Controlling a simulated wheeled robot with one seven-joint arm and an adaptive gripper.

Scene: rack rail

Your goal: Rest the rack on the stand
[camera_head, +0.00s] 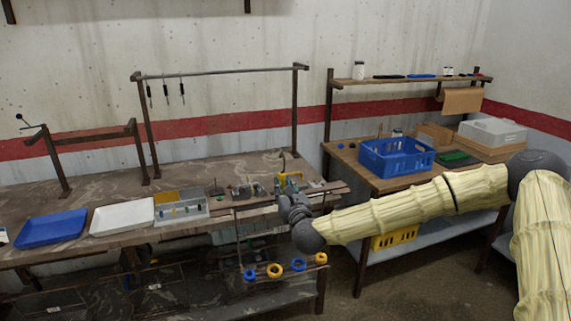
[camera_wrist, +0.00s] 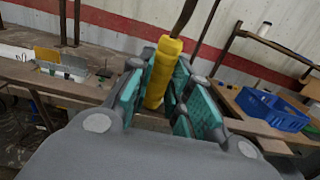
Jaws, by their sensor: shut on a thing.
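My gripper (camera_head: 291,190) is shut on the yellow handle of the rack (camera_head: 290,179). In the wrist view the handle (camera_wrist: 163,70) stands between the teal finger pads of my gripper (camera_wrist: 158,88), slightly tilted, with a dark rod rising above it. The rack hangs in front of the bench's right end; its lower bar carries blue and yellow rings (camera_head: 274,270). My gripper and arm hide part of its right side. A low dark stand with two posts and a crossbar (camera_head: 92,136) is on the bench at the left, well away from the rack.
A tall rail (camera_head: 222,71) with several hanging tools spans the bench behind. A blue tray (camera_head: 52,228), a white tray (camera_head: 122,216) and a partitioned box (camera_head: 181,209) line the bench front. A blue crate (camera_head: 396,158) stands on the right table, beneath a shelf (camera_head: 410,79).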

